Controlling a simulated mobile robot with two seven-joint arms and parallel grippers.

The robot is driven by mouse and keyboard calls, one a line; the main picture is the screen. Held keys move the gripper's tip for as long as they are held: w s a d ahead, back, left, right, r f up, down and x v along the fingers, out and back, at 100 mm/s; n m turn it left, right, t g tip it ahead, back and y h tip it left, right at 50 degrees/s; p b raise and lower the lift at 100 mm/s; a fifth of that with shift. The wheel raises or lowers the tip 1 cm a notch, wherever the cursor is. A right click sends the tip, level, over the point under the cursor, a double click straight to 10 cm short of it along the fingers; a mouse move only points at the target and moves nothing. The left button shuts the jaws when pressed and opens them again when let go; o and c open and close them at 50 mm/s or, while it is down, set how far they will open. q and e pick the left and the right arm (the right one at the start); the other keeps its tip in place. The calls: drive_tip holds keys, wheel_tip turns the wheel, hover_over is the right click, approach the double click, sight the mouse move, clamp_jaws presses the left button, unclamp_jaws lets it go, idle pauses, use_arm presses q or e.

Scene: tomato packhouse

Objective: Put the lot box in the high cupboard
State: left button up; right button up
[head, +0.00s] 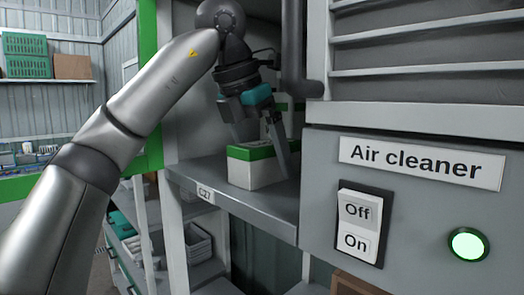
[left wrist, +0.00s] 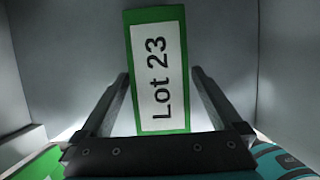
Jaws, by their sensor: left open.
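The lot box (head: 255,170), white with a green rim, stands upright on a grey shelf (head: 240,203) inside an open cupboard compartment. The shelf edge carries a tag that looks like "C27". In the left wrist view the box's top (left wrist: 158,70) shows a white label reading "Lot 23" in a green border. My left gripper (head: 262,150) reaches down to the box from above. Its open fingers (left wrist: 160,75) lie on either side of the box, with small gaps visible in the wrist view. My right gripper is out of view.
A grey air cleaner (head: 320,185) with Off/On switch (head: 358,226) and lit green lamp (head: 468,244) stands close on the right. A dark pipe-like part (head: 296,50) hangs beside the compartment. Lower shelves hold bins (head: 198,242). Green crates (head: 27,55) stand far left.

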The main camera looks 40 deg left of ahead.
sight(260, 144)
use_arm(q)
drive_tip(key=shift+v, duration=3.85)
